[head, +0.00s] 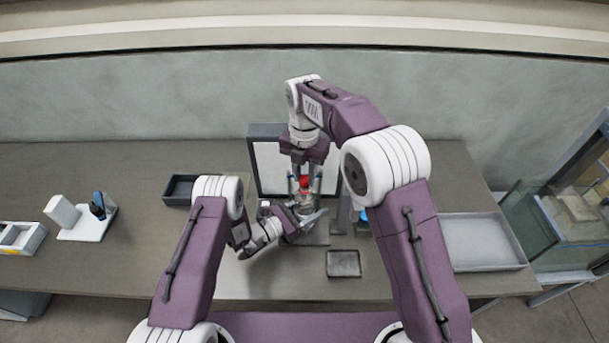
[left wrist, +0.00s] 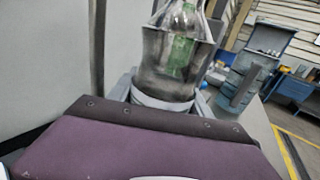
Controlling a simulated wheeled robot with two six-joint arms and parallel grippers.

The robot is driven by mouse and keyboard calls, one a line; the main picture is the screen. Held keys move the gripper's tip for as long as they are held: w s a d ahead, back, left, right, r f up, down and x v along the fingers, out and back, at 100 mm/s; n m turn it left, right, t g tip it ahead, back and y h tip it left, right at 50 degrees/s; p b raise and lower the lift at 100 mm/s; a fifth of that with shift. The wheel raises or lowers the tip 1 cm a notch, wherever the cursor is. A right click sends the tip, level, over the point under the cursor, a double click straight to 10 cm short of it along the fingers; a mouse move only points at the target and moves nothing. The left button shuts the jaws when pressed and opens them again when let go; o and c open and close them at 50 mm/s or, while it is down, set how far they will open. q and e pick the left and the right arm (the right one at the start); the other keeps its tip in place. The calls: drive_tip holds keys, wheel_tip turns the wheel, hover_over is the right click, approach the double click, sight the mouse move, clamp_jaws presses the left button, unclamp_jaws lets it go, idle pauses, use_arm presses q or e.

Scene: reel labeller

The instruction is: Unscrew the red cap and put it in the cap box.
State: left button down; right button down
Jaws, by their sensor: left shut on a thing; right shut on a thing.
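The red cap (head: 304,182) sits at the top of a clear bottle (head: 307,206) near the middle of the table. My right gripper (head: 304,186) points straight down from above and is shut on the red cap. My left gripper (head: 305,217) comes in low from the left and is shut on the bottle's body. In the left wrist view the clear bottle (left wrist: 170,75) stands between my left fingers, with something green showing through it. Its top is cut off there. I cannot tell whether the cap still touches the bottle's neck.
An open dark box (head: 181,180) stands left of the bottle; a small dark tray (head: 343,275) lies in front. Which is the cap box is unclear. A framed panel (head: 266,160) stands behind, a large grey tray (head: 482,266) to the right.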

sight(296, 215)
drive_tip(key=shift+r, duration=2.05)
use_arm(q)
drive_tip(key=shift+c, duration=2)
unclamp_jaws()
drive_tip(key=b+v, duration=0.2)
drive_tip(key=v, duration=0.9)
drive_tip(key=shift+s+a+f, duration=0.1)
drive_tip(key=shift+a, duration=0.15)
use_arm(e)
wheel_tip(296, 215, down, 2)
drive_tip(key=shift+f, duration=0.1)
use_arm(q)
drive_tip(key=shift+s+a, duration=0.15)
drive_tip(key=shift+s, duration=0.05)
